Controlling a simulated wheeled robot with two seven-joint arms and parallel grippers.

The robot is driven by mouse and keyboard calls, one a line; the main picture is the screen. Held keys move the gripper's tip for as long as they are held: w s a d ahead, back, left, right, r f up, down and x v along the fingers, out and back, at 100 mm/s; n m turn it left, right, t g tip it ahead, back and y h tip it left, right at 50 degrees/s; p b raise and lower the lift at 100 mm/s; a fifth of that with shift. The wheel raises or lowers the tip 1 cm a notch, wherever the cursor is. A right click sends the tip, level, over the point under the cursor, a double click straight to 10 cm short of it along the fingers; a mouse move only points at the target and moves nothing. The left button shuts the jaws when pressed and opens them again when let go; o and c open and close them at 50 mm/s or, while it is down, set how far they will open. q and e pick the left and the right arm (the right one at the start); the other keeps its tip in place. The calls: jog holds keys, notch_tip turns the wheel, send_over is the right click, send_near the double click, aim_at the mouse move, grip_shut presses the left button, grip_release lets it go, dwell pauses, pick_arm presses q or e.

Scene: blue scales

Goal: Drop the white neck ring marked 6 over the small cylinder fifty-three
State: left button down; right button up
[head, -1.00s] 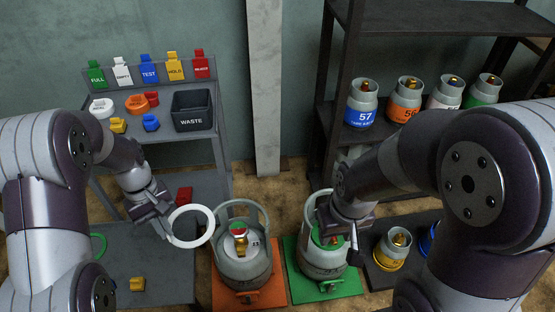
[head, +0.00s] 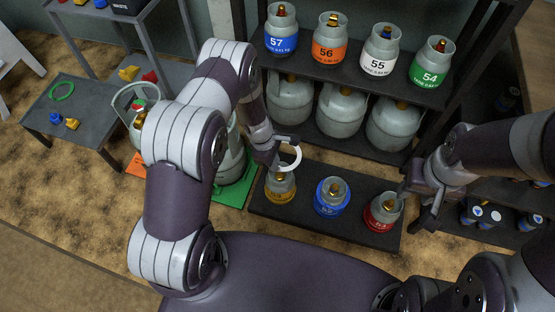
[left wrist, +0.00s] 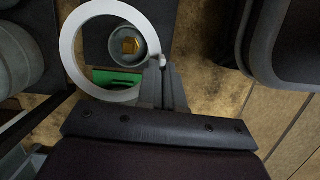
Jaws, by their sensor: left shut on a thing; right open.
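My left gripper (head: 286,141) is shut on the white neck ring (head: 299,160) and holds it in the air by its edge. The ring's number is not readable. Below it on the low dark platform stands the small yellow-banded cylinder (head: 280,190), upright, its band number unclear. In the left wrist view the ring (left wrist: 68,42) spans much of the upper left, with a grey cylinder (left wrist: 115,52) and its brass valve seen through it, off-centre to the right. The ring appears apart from the cylinder. My right gripper (head: 416,204) is open and empty beside the red-banded cylinder.
A blue-banded cylinder (head: 332,197) and a red-banded cylinder (head: 383,212) share the platform (head: 307,223). Behind, a shelf (head: 345,80) holds cylinders 57 to 54 above larger grey ones. A green mat (head: 234,193) with a large cylinder lies left of the platform.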

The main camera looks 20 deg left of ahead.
pick_arm(q)
jog(key=shift+s+f+n, duration=0.1)
jog(key=shift+f+n, duration=0.2)
jog(key=shift+f, duration=0.1)
jog(key=shift+a+f, duration=0.15)
notch_tip(320, 180, down, 4)
jog(key=b, duration=0.3)
jog(key=shift+f, duration=0.2)
dwell(1.2)
jog(key=shift+f, duration=0.1)
